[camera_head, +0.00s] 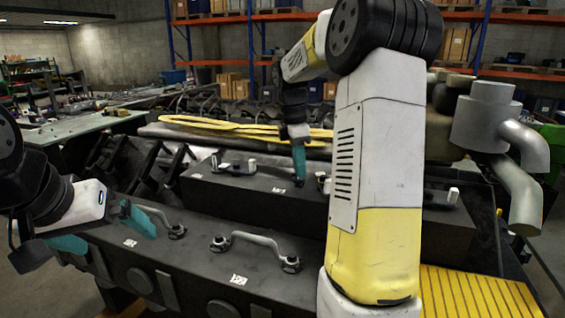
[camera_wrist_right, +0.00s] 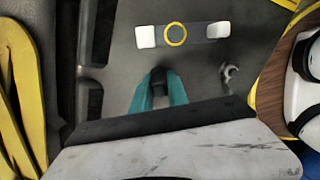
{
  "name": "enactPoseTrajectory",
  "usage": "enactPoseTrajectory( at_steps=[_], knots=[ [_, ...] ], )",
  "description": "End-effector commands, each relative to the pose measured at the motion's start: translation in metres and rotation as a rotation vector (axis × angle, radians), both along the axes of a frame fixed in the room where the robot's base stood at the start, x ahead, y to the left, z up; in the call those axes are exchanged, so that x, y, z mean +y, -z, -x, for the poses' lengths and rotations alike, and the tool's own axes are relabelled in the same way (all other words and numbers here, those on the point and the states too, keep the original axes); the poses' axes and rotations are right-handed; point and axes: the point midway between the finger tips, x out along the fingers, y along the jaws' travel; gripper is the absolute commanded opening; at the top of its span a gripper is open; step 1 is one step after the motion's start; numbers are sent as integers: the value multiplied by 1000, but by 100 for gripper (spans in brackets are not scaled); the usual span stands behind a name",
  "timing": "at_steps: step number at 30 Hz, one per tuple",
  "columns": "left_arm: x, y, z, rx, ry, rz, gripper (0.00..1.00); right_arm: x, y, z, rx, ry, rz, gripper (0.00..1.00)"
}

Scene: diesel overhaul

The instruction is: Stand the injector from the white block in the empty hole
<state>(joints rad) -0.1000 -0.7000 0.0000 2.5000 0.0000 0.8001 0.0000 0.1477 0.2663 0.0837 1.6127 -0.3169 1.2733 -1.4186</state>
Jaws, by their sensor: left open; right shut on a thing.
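My right gripper (camera_head: 299,174) points down over the dark engine block (camera_head: 260,198). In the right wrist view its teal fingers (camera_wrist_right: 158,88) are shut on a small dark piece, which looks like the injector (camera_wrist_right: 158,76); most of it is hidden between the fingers. A yellow ring (camera_wrist_right: 175,33) lies between two white pieces (camera_wrist_right: 146,37) (camera_wrist_right: 217,30) on a grey strip, ahead of and apart from the fingertips. I cannot tell whether its middle is an empty hole. My left gripper (camera_head: 104,232) is open and empty at the left.
Curved grey handles (camera_head: 262,240) stand on the front covers near my left gripper. A hook-shaped metal piece (camera_wrist_right: 230,75) is right of the right fingers. Yellow parts (camera_head: 235,127) lie behind the engine. Large grey pipes (camera_head: 505,140) rise at the right. My right arm hides part of the block.

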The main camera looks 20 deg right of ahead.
Motion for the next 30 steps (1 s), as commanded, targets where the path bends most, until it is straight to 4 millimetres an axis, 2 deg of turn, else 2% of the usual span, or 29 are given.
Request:
enactPoseTrajectory(
  at_steps=[11, 21, 22, 25, 30],
  knots=[
    [0, 0, 0, 0, 0, 0, 100, 0, 12, 0, 0, 1, 0, 0],
    [0, 0, 0, 0, 0, 0, 100, 0, 14, 0, 0, 0, 0, 0],
    [0, 0, 0, 0, 0, 0, 100, 0, 14, 0, 0, 0, 0, 24],
    [0, 0, 0, 0, 0, 0, 100, 0, 14, 0, 0, 0, 0, 43],
    [0, 0, 0, 0, 0, 0, 100, 0, 14, 0, 0, 0, 0, 45]
  ],
)
